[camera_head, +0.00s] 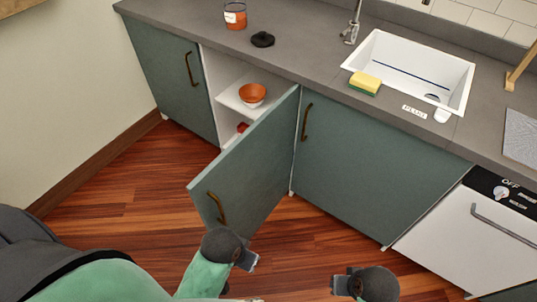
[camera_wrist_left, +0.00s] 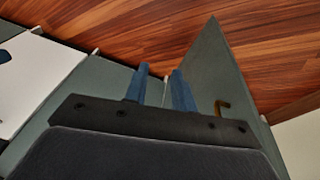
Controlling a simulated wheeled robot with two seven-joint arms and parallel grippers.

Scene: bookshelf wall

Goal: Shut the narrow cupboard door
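The narrow cupboard door (camera_head: 245,165) is teal and stands wide open, swung out from the cabinet over the floor. Its brass handle (camera_head: 216,207) is near its free edge. The open cupboard behind it shows white shelves (camera_head: 232,98). My left gripper (camera_head: 248,262) is in front of and below the door's free edge, apart from the handle. In the left wrist view its two blue fingers (camera_wrist_left: 160,72) are parted with nothing between them, and the door (camera_wrist_left: 212,70) with its handle (camera_wrist_left: 222,108) is beside them. My right gripper (camera_head: 340,285) is low at centre right; its fingers are unclear.
An orange bowl (camera_head: 252,94) sits on the cupboard shelf. Closed teal doors stand left (camera_head: 172,75) and right (camera_head: 365,170) of the opening. A white dishwasher (camera_head: 470,240) is at far right. Wooden floor (camera_head: 130,190) is clear left of the door.

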